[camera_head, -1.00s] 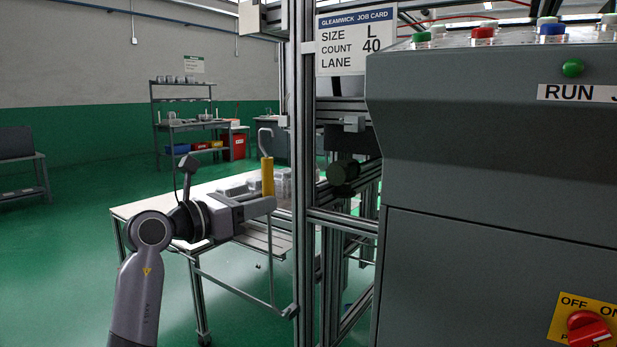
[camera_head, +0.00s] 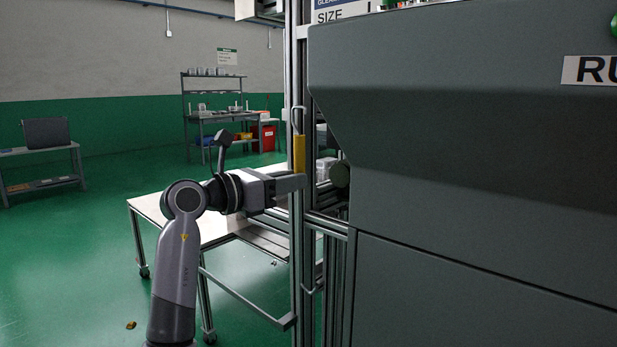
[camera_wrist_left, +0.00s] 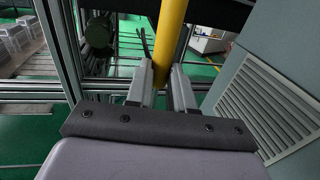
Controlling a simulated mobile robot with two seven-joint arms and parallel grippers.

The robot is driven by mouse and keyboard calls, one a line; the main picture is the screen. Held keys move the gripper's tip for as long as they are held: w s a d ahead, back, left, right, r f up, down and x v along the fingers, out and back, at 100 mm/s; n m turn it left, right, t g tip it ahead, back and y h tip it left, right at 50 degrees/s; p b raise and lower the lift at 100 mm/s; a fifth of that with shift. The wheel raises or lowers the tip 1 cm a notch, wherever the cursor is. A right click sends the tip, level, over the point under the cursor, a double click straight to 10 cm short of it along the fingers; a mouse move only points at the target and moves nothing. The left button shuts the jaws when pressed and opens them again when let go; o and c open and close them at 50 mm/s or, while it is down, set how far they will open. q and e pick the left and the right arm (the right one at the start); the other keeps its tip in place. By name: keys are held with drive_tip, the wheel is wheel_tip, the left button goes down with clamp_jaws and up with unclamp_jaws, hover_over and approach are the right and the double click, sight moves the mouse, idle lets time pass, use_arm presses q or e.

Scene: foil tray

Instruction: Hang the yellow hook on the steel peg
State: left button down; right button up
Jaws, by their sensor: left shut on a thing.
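The yellow hook (camera_head: 299,155) stands upright in my left gripper (camera_head: 297,184), with its yellow grip between the fingers. A thin metal loop rises from its top. A thin rod appears to run down below it and bend at the lower end. In the left wrist view the yellow hook (camera_wrist_left: 170,40) passes between the two fingers of my left gripper (camera_wrist_left: 163,85), which is shut on it. In the head view the hook overlaps the aluminium frame post; I cannot tell if they touch. I cannot make out the steel peg in either current view. My right gripper is not in view.
A large grey machine cabinet (camera_head: 450,150) fills the right side. The aluminium post (camera_head: 295,60) and a dark green round knob (camera_head: 340,175) are close to the hook. A white-topped table (camera_head: 205,228) stands behind my arm. Green floor is open on the left.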

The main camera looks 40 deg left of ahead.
use_arm(q)
drive_tip(key=x, duration=0.2)
drive_tip(key=shift+w+a, duration=0.2)
drive_tip(key=shift+w, duration=0.25)
drive_tip(key=x, duration=0.3)
drive_tip(key=a+x, duration=0.1)
drive_tip(key=x, duration=0.1)
drive_tip(key=shift+w, duration=0.25)
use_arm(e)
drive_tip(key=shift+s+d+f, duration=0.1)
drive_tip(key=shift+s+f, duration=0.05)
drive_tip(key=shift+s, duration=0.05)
use_arm(q)
drive_tip(key=shift+s+p, duration=0.15)
drive_tip(key=shift+p, duration=0.25)
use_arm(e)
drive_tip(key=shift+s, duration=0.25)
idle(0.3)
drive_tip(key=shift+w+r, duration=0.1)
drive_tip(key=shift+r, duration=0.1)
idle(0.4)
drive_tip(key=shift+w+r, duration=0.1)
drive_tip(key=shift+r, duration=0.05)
